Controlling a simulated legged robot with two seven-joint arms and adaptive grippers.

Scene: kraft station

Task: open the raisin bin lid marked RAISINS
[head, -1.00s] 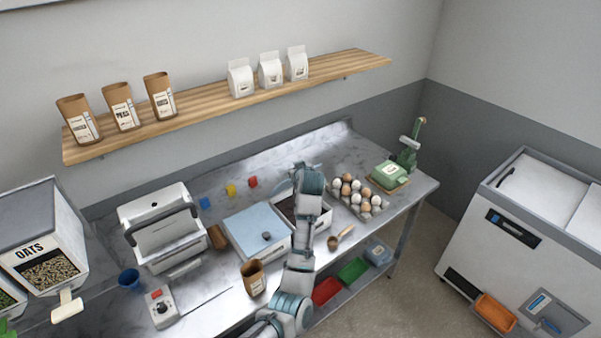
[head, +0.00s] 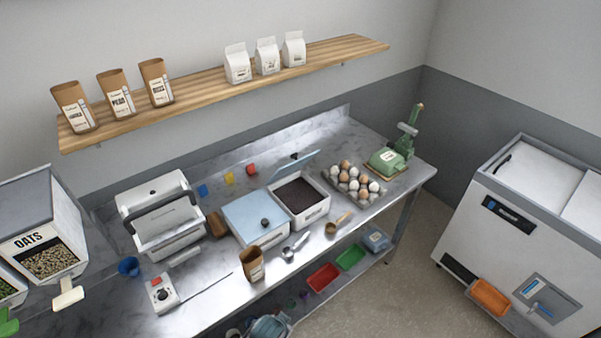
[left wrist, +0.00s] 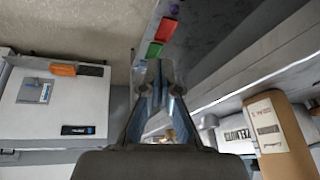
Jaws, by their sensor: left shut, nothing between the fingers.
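A white bin (head: 313,216) full of dark contents (head: 301,195) stands on the steel counter. Its pale blue lid (head: 294,166) is raised and tilted up at the bin's back edge. To its left is a second white bin whose blue lid (head: 255,214) lies shut, with a dark knob. The label on the open bin is too small to read in the head view. My left gripper (left wrist: 158,68) is shut and empty in the left wrist view, apart from the bins. My right gripper is not in view.
A kraft bag (head: 252,264), a metal scoop (head: 293,247) and a wooden scoop (head: 338,224) stand or lie in front of the bins. An egg tray (head: 353,185) is to the right. Red (head: 322,277) and green (head: 350,257) trays sit on the lower shelf.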

